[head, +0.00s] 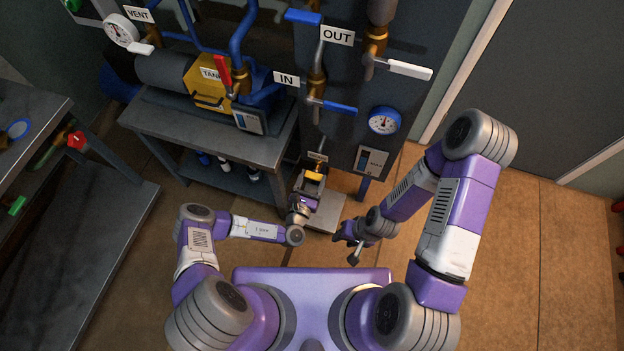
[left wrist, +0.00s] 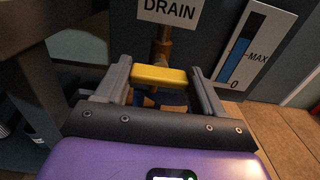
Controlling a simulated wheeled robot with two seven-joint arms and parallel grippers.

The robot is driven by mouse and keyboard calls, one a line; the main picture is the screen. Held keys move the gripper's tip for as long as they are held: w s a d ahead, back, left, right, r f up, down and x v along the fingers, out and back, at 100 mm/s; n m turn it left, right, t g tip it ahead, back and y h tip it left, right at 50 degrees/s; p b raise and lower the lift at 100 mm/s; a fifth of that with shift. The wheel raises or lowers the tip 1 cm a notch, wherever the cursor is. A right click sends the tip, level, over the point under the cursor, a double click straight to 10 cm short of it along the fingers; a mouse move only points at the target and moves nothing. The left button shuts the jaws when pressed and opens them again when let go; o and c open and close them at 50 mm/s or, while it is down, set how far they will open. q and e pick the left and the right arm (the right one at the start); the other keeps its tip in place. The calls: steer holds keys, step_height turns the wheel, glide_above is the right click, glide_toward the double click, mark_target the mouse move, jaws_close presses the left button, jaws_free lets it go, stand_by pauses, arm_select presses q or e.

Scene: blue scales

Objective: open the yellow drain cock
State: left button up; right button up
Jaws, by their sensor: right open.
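The yellow drain cock handle (head: 314,176) sits low on the dark panel, under the DRAIN label (left wrist: 168,10). In the left wrist view the yellow handle (left wrist: 160,77) lies crosswise on a brass pipe. My left gripper (left wrist: 160,82) is open, with one finger on each side of the handle and a small gap showing at both ends. In the head view my left gripper (head: 312,180) is at the handle and partly hides the cock. My right gripper (head: 346,246) is open and empty, lower and to the right, away from the panel.
A level gauge (left wrist: 244,50) is right of the drain label. Above are valves with a blue lever (head: 340,106), a white lever (head: 408,69) and a red lever (head: 223,70), plus a round dial (head: 384,120). A grey bench (head: 225,140) stands left.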

arm_select(q)
steer(key=shift+c, duration=0.9)
steer(key=shift+n, duration=0.3)
steer(key=n+p, duration=0.1)
steer(key=n, duration=0.1)
steer(key=shift+n, duration=0.4)
steer(key=n+p, duration=0.1)
steer(key=n, duration=0.3)
steer(key=shift+a+n, duration=0.1)
steer(key=shift+n, duration=0.2)
steer(key=n, duration=0.4)
steer(key=shift+f, duration=0.15)
steer(key=n, duration=0.5)
steer(key=shift+n+b, duration=0.3)
steer(key=shift+n, duration=0.1)
steer(key=o, duration=1)
